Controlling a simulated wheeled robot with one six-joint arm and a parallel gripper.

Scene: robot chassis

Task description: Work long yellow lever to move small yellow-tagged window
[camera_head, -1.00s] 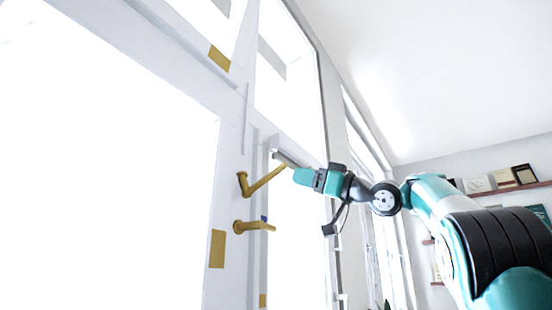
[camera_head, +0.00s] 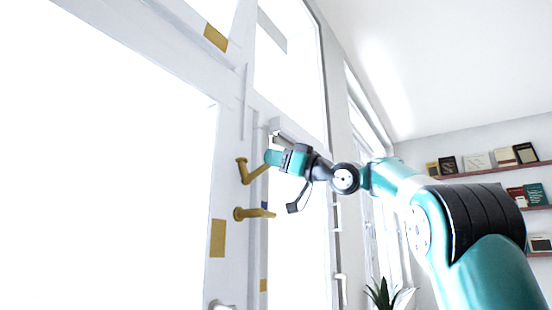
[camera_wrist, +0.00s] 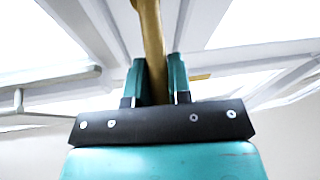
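Yellow tags are on the upper frame (camera_head: 215,37), on the frame below the levers (camera_head: 218,238), and low on a narrow strip (camera_head: 263,285). I cannot tell which pane is the small tagged window.
A shorter yellow handle (camera_head: 254,213) juts right just below the long lever. Large bright panes (camera_head: 130,190) lie left. Shelves with books (camera_head: 495,175) hang on the right wall, and a plant (camera_head: 382,293) stands at the bottom right.

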